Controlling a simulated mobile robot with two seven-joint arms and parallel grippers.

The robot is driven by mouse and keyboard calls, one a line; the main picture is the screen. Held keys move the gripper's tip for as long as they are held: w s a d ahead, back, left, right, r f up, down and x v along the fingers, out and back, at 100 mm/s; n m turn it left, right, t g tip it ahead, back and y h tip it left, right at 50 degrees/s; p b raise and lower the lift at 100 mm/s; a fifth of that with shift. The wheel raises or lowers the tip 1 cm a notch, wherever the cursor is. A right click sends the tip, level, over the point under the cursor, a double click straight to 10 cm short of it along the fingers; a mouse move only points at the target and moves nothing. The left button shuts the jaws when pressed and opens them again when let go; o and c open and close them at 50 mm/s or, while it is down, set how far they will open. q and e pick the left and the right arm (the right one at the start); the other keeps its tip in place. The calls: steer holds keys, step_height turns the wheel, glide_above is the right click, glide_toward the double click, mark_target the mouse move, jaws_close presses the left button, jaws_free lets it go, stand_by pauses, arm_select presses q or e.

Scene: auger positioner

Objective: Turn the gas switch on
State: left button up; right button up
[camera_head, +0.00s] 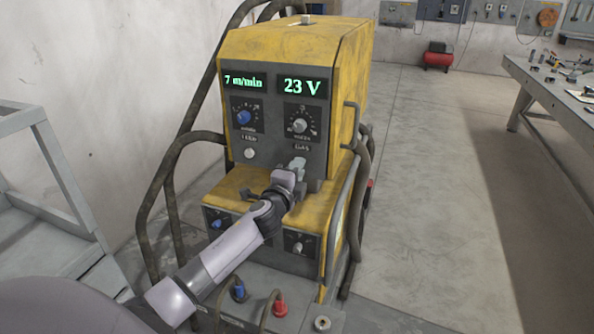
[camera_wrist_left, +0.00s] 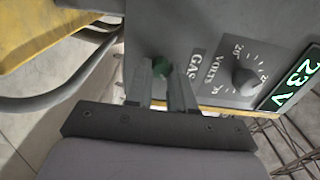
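The yellow welding machine (camera_head: 300,50) stands ahead with a dark front panel. The GAS label shows on the panel, above the fingers of my left gripper (camera_head: 296,164). My left gripper (camera_wrist_left: 160,80) is partly open there, one finger on each side of the switch. I cannot tell whether the fingers touch it. In the head view my fingers hide the switch. My right gripper is in neither view.
Beside it are a FEED button (camera_head: 249,153), a blue knob (camera_head: 244,117) and a volts knob (camera_head: 300,125). Displays read 7 m/min and 23 V. A curved rail (camera_head: 350,130) runs along the right side. A grey frame (camera_head: 45,200) stands left; open floor (camera_head: 430,180) lies right.

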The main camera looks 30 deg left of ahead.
arm_select(q)
steer(key=o, duration=0.4)
steer(key=v, duration=0.7)
steer(key=shift+s+f, duration=0.1)
stand_by(0.5)
